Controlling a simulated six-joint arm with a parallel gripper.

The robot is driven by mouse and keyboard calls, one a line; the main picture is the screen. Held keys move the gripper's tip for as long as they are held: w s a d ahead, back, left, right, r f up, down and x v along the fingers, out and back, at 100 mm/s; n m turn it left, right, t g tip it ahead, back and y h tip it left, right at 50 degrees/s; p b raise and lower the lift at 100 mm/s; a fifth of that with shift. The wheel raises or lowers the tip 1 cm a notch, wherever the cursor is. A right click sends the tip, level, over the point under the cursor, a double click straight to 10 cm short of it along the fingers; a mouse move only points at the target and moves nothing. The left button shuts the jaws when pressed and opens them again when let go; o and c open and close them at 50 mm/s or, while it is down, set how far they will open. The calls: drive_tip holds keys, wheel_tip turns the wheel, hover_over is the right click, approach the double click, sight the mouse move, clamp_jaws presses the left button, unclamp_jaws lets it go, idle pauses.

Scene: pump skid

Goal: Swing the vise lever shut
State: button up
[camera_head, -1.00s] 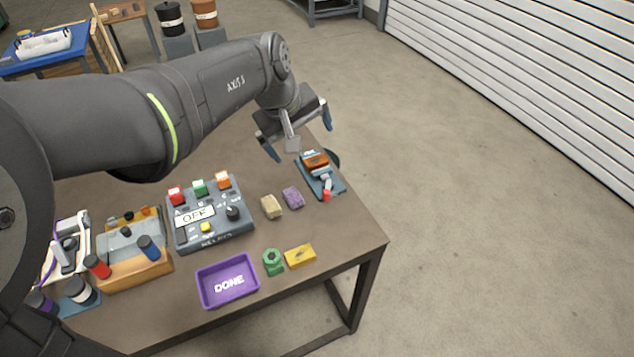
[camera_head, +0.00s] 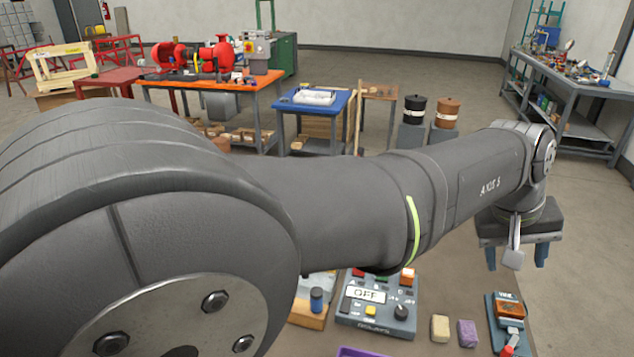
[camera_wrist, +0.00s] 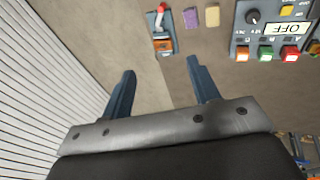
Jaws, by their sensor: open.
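The small vise (camera_head: 509,309) has a blue base and an orange-brown block between its jaws. It stands at the right of the table in the head view, and at the top in the wrist view (camera_wrist: 163,44). Its pale lever (camera_head: 514,337) ends in a red tip (camera_wrist: 161,8) and points away from the orange block, toward the near side in the head view. My gripper (camera_head: 516,262) is open and empty, above and beyond the vise. In the wrist view both blue fingers (camera_wrist: 161,68) are spread apart, short of the vise and not touching it.
A tan block (camera_head: 440,328) and a purple block (camera_head: 467,333) lie left of the vise. The relay box (camera_head: 377,310), reading OFF, is further left. Bare floor (camera_head: 590,290) lies to the right. A purple tray (camera_head: 365,352) shows at the bottom edge.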

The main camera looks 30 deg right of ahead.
drive_tip(key=c, duration=0.4)
drive_tip(key=shift+w+f, duration=0.1)
drive_tip(key=shift+f, duration=0.15)
drive_tip(key=c, duration=0.3)
drive_tip(key=w+d+f+n+g, duration=0.1)
drive_tip(key=f, duration=0.2)
drive_tip(key=w+f+n+g+y, duration=0.1)
drive_tip(key=f+n, duration=0.1)
drive_tip(key=f, duration=0.1)
drive_tip(key=w+d+f+n+g, duration=0.1)
drive_tip(key=f+n, duration=0.1)
drive_tip(key=f, duration=0.2)
drive_tip(key=shift+w+d+f+y, duration=0.1)
drive_tip(key=shift+w+d+y, duration=0.2)
drive_tip(key=shift+w+d, duration=0.05)
clamp_jaws()
drive_tip(key=w+f+n+g, duration=0.2)
drive_tip(key=f+n, duration=0.2)
drive_tip(key=f, duration=0.1)
drive_tip(key=w+d+f+n+g, duration=0.1)
drive_tip(key=w+f+n+g, duration=0.1)
drive_tip(key=f, duration=0.4)
drive_tip(key=shift+w+d+n, duration=0.15)
drive_tip(key=shift+w+n, duration=0.6)
drive_tip(key=shift+n, duration=0.15)
